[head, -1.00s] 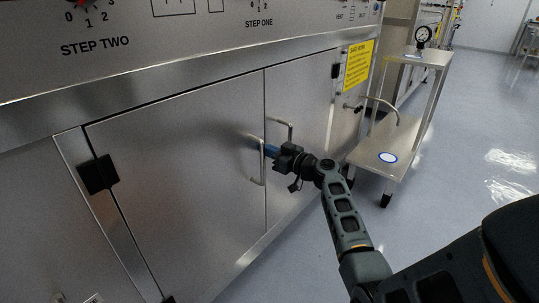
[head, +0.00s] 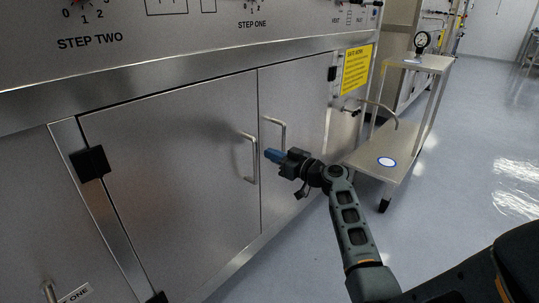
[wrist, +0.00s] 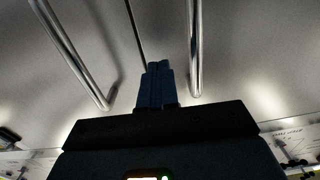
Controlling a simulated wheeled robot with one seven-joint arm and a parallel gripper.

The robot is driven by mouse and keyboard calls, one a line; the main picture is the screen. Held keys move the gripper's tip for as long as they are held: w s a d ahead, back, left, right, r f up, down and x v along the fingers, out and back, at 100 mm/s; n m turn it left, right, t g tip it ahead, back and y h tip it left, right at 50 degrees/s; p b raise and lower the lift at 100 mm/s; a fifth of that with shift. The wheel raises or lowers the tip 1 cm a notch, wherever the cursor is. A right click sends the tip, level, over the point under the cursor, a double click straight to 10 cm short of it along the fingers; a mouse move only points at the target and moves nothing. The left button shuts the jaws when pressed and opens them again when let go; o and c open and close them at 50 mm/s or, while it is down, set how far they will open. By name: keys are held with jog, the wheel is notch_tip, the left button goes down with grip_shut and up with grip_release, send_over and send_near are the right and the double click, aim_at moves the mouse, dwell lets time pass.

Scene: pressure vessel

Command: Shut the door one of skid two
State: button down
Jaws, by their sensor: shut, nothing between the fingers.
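A steel cabinet front carries two doors side by side. The left door (head: 165,180) and the right door (head: 300,120) both look flush with the frame, with a thin seam between them. The left door's bar handle (head: 254,160) and the right door's bar handle (head: 283,135) stand near that seam. Both handles also show in the wrist view, one at the left (wrist: 75,60) and one at the right (wrist: 195,50). My gripper (head: 270,155) has its blue fingers shut and empty, pointing at the doors near the seam. In the wrist view the fingertips (wrist: 154,66) lie between the two handles, apparently clear of both. I see no label naming door one.
A panel marked STEP TWO and STEP ONE (head: 200,35) overhangs the doors. A black hinge block (head: 90,163) sits left of the left door. A steel cart (head: 390,150) with a gauge stands at the right. Open floor (head: 450,190) lies in front of it.

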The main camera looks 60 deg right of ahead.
jog(key=v, duration=0.8)
jog(key=shift+s, duration=0.3)
jog(key=shift+a, duration=0.15)
jog(key=s+a+f+m+g, duration=0.15)
jog(key=a+f, duration=0.25)
jog(key=a, duration=0.4)
jog(key=s+a+f+g, duration=0.2)
jog(key=a+f, duration=0.3)
jog(key=a, duration=0.3)
jog(key=s+a+f+g, duration=0.2)
jog(key=a+f, duration=0.2)
jog(key=a, duration=0.4)
jog(key=s+a+r, duration=0.1)
jog(key=s+a, duration=0.6)
jog(key=s+a+r+n+t+y, duration=0.3)
jog(key=s+a+r+n+y, duration=0.1)
jog(key=s+a+r, duration=0.9)
notch_tip(320, 180, up, 23)
jog(key=w+d+p, duration=0.1)
jog(key=d+p, duration=0.1)
jog(key=p, duration=1.9)
jog(key=shift+w+f, duration=0.1)
jog(key=shift+f, duration=0.05)
